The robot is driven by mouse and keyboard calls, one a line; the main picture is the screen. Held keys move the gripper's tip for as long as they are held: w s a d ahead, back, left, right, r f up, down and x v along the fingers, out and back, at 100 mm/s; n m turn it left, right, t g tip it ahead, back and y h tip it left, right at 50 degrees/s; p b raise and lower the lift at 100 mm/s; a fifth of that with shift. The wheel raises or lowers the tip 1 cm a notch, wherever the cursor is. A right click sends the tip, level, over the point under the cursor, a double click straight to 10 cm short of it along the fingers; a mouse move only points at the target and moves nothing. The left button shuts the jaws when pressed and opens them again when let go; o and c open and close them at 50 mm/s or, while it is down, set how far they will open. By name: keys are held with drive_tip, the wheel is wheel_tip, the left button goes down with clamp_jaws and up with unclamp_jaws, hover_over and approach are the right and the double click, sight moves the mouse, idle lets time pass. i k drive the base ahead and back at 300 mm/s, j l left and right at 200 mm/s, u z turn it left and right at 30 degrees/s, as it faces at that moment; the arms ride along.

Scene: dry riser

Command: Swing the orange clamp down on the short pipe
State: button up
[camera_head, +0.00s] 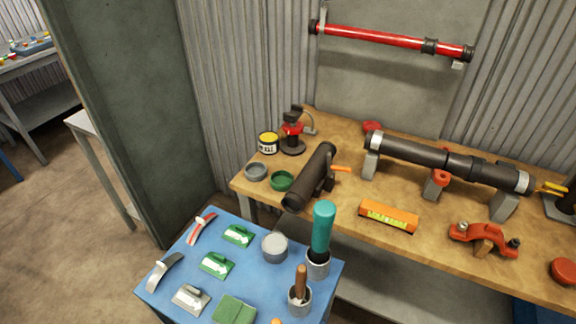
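A short dark pipe (310,180) lies at a slant near the left end of the wooden workbench, on a dark holder. A small orange lever (341,168) sticks out to the right from beside the pipe; it looks like a clamp handle, but I cannot tell how its clamp stands against the pipe. A larger orange clamp-like tool (484,238) lies apart at the right on the bench. My gripper is not in view.
The workbench (335,223) also bears a long dark pipe (410,152) on stands, an orange level (388,217), a yellow tin (269,142) and a green dish (282,180). In front, a blue table (205,295) holds trowels and a tall teal-handled tool (323,227). A red pipe (385,38) hangs behind.

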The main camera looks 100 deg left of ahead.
sight(330, 167)
drive_tip(key=u, duration=0.5)
drive_tip(key=i+l+u, duration=0.1)
drive_tip(key=u, duration=0.35)
drive_tip(key=l+u, duration=0.1)
drive_tip(key=u, duration=0.4)
drive_tip(key=l+u, duration=0.1)
drive_tip(key=u, duration=0.35)
drive_tip(key=l+u, duration=0.1)
drive_tip(key=u, duration=1)
drive_tip(key=i+j, duration=0.1)
drive_tip(key=j, duration=0.15)
drive_tip(key=i+j, duration=0.1)
drive_tip(key=j, duration=0.15)
drive_tip(key=k+z, duration=0.2)
drive_tip(key=i+j, duration=0.4)
